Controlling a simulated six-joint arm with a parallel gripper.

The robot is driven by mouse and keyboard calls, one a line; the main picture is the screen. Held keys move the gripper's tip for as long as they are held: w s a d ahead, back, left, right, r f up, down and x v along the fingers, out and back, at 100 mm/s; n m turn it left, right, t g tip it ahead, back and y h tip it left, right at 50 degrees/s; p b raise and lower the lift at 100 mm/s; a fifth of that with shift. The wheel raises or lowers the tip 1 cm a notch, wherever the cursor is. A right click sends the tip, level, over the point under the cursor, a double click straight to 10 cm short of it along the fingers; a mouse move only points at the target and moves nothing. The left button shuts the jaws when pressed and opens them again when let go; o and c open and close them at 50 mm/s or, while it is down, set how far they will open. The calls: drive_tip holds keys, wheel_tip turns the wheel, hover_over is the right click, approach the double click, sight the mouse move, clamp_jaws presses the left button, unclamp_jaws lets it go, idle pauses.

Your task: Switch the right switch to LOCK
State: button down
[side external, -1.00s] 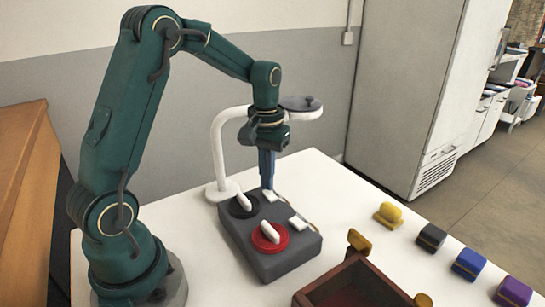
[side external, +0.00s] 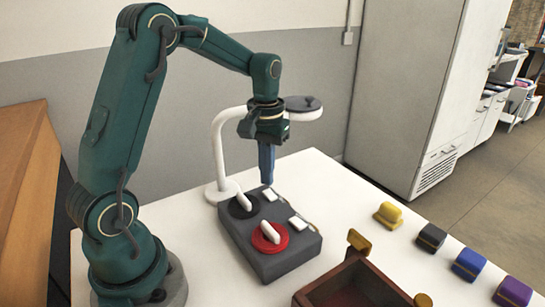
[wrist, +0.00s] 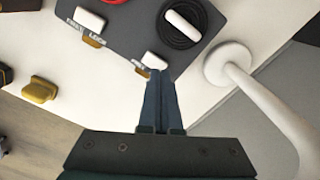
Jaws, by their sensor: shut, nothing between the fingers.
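A dark grey box (side external: 271,248) on the white table carries two small white switches. One switch (side external: 269,195) sits beside the black dial, and the other switch (side external: 296,223) sits beside the red dial. In the wrist view the second switch (wrist: 89,20) has printed labels beside it, one seeming to read LOCK. My gripper (side external: 267,183) is shut and empty, pointing down just above the switch by the black dial. In the wrist view its fingertips (wrist: 160,72) overlap the edge of that switch (wrist: 153,59) and partly hide its label. I cannot tell whether they touch.
The black dial (side external: 235,209) and red dial (side external: 281,243) have white handles. A white curved stand (side external: 217,150) rises behind the box. A brown open box (side external: 318,291) is in front. Yellow (side external: 388,214), black, blue and purple blocks line the right.

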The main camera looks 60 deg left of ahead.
sight(268, 191)
drive_tip(key=shift+r, duration=2.45)
drive_tip(key=shift+d, duration=0.1)
drive_tip(key=s+d+r+m+t, duration=0.3)
drive_tip(key=s+d+r, duration=0.3)
drive_tip(key=d+r, duration=0.1)
drive_tip(key=s+d+f+m+t, duration=0.2)
drive_tip(key=s+d+f+m, duration=0.1)
drive_tip(key=s, duration=0.4)
drive_tip(key=shift+d+f+t, duration=0.3)
drive_tip(key=shift+d+f, duration=0.1)
drive_tip(key=shift+f, duration=0.3)
drive_tip(key=shift+s, duration=0.1)
